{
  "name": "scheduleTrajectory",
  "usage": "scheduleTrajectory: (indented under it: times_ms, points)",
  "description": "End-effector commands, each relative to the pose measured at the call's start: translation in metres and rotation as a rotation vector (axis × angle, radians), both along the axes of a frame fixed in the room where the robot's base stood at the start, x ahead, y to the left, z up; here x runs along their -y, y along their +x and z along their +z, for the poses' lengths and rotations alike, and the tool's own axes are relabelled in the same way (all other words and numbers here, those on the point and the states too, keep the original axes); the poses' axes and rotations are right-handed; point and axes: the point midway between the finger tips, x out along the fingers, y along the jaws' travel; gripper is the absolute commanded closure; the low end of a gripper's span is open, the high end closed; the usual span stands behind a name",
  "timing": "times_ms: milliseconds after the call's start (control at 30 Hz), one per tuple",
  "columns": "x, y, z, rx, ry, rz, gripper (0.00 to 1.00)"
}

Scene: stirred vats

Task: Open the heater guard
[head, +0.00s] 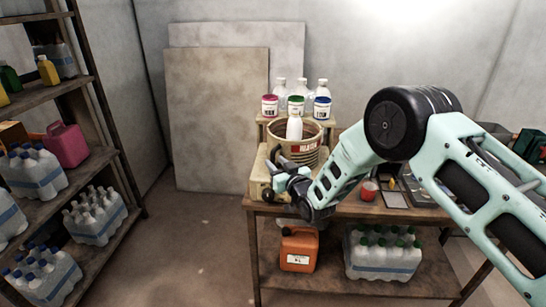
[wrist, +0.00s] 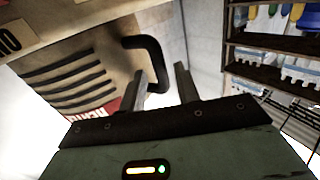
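The heater guard, which I take to be the tan panel with black slots (wrist: 75,75), fills the left of the wrist view. A black bent handle (wrist: 150,45) stands out from its right side. In the head view a tan box (head: 259,172) at the table's left end seems to be the same unit, partly hidden by my arm. My gripper (wrist: 165,88) is open. Its fingers are apart, and the lower end of the handle appears between them, close to the left finger. Contact cannot be told. In the head view my gripper (head: 277,181) is beside the box.
A vat (head: 307,160) with a red label stands behind my gripper, with a white bottle (head: 294,128) at it. Jars and bottles stand on a raised shelf behind. A red cup (head: 369,190) is on the table. A loaded shelf rack (head: 100,120) stands left, with clear floor between.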

Motion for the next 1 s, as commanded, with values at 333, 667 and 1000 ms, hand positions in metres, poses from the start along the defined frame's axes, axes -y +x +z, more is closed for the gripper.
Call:
scheduleTrajectory:
  times_ms: [333,667,1000]
  points:
    - [-0.014,0.022,0.0,0.001,-0.001,0.0,0.68]
    - [-0.014,0.023,0.0,-0.001,-0.001,0.0,0.79]
    - [-0.013,0.022,-0.001,0.0,0.0,0.006,1.0]
